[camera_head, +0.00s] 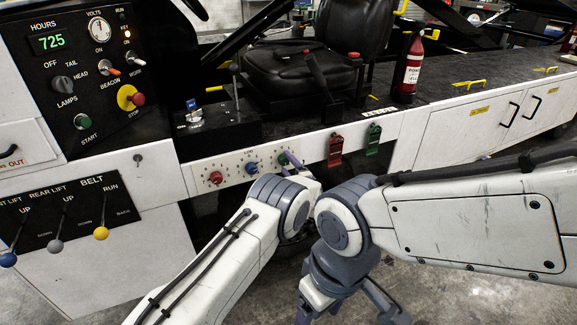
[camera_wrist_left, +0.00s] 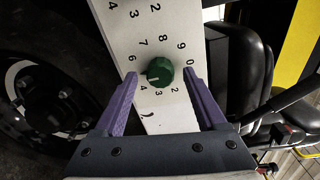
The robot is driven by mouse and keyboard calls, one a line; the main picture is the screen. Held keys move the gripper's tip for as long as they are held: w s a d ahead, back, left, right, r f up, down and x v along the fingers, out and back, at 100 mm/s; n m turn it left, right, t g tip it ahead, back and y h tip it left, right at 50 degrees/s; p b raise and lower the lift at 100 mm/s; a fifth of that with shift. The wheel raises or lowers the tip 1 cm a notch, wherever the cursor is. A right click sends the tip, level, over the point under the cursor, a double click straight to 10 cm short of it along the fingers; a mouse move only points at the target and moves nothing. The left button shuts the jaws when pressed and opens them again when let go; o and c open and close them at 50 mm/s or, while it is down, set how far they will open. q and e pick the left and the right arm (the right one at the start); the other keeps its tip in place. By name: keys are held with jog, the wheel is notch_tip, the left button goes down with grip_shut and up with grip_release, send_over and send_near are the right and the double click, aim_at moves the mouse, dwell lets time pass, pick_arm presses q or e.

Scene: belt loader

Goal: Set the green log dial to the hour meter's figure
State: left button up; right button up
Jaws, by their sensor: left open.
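The hour meter (camera_head: 50,42) shows 725 in green digits at the upper left. The log panel (camera_head: 233,171) has red (camera_head: 215,177), blue (camera_head: 251,168) and green dials in a row. The green log dial (camera_wrist_left: 160,72) shows clearly in the left wrist view. Its light pointer mark faces left, about the 5 position, between 6 and 4. My left gripper (camera_wrist_left: 163,76) is open, with its purple fingers on both sides of the green dial; I cannot tell if they touch it. My right arm reaches in from the right; its gripper is low at the bottom edge, partly cut off.
A red tag (camera_head: 335,150) and a green tag (camera_head: 373,139) hang just right of the panel. Belt levers with blue, grey and yellow knobs (camera_head: 101,233) stand at lower left. A seat and a fire extinguisher (camera_head: 411,67) are above.

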pick_arm(q)
jog(key=p+v, duration=0.1)
jog(key=v, duration=0.9)
jog(key=shift+s, duration=0.2)
jog(key=shift+w+d+r, duration=0.1)
jog(key=shift+r, duration=0.05)
